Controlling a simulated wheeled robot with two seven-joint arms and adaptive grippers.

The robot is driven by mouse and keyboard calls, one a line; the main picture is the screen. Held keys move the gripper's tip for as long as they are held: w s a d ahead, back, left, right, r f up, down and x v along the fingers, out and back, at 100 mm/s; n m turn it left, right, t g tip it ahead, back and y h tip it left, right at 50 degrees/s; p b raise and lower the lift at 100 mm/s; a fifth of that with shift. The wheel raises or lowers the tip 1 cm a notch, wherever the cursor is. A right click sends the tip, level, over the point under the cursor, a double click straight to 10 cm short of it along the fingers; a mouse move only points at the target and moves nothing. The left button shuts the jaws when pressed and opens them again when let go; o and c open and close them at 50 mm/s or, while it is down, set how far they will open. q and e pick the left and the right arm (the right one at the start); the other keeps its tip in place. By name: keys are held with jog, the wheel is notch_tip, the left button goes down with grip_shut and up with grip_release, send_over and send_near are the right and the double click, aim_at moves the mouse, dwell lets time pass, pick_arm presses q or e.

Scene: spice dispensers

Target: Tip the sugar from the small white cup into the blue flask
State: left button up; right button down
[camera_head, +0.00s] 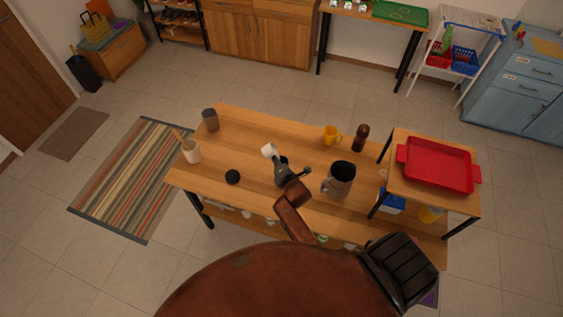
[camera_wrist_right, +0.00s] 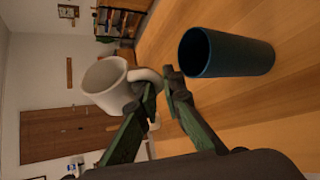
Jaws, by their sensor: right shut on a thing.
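My right gripper (camera_head: 279,167) is above the wooden table, shut on the small white cup (camera_head: 268,149). In the right wrist view, the right gripper (camera_wrist_right: 158,92) has its fingertips at the handle of the white cup (camera_wrist_right: 106,82). That view is rolled sideways; the cup's mouth faces roughly up and its contents are not visible. The blue flask (camera_wrist_right: 228,52), a dark blue cylinder, stands upright on the table, lower than the cup and apart from it. In the head view the gripper and arm cover much of that spot, so the flask is hard to make out. My left gripper is not in view.
A red tray (camera_head: 472,176) lies on a raised stand.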

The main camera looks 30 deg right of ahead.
jog(key=shift+a+f+m+y+b, duration=0.15)
jog(key=shift+f+m+y+b, duration=0.25)
jog(key=shift+b, duration=0.3)
jog(key=shift+w+a+r+m+t+y+b, duration=0.1)
jog(key=shift+a+m+t+y+b, duration=0.1)
jog(key=shift+m+t+y+b, duration=0.3)
dwell(0.6)
jog(key=shift+d+r+m, duration=0.15)
jog(key=shift+d+m, duration=0.05)
jog(key=shift+m, duration=0.2)
dwell(0.6)
jog(key=shift+a+r+m+t+y, duration=0.15)
jog(key=shift+a+m+t+y, duration=0.05)
jog(key=shift+m+t+y, duration=0.4)
dwell(0.6)
jog(key=shift+w+a+f+m+t+y+b, duration=0.15)
jog(key=shift+f+m+t+y+b, duration=0.6)
jog(key=shift+b, duration=1.25)
dwell(0.6)
jog(key=shift+a+f+m+t+b, duration=0.15)
jog(key=shift+m+t+b, duration=0.3)
jog(key=shift+m, duration=0.8)
